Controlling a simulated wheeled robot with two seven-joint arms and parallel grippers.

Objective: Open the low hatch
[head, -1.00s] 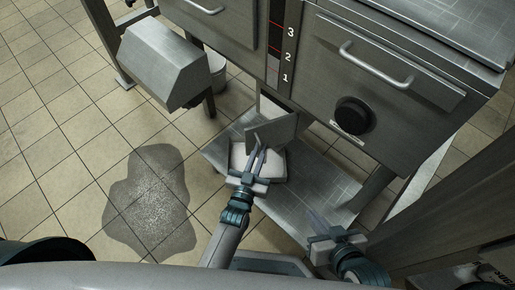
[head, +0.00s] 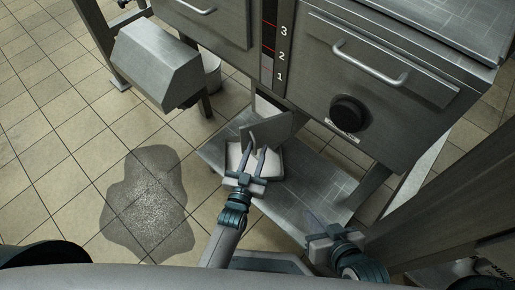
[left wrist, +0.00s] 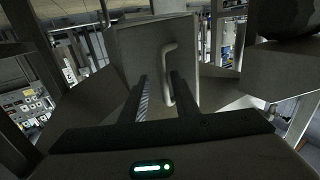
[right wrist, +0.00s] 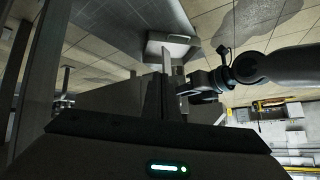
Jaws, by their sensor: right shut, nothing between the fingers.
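The low hatch (head: 276,130) is a grey metal flap below the numbered column, standing out at an angle with a pale gap behind its upper edge. In the left wrist view the hatch (left wrist: 138,48) fills the middle and carries a bent bar handle (left wrist: 167,72). My left gripper (head: 254,152) is open in front of the hatch. Its fingers (left wrist: 162,98) are apart, with the handle's lower part showing between them; I cannot tell whether they touch it. My right gripper (head: 312,218) is shut and empty, low over the right of the shelf.
A metal shelf (head: 325,187) lies under the hatch, with a pale tray (head: 268,160) on it. A cabinet with a black knob (head: 348,112) stands above right. A grey hooded box (head: 160,62) stands left. A wet patch (head: 148,205) marks the tiled floor.

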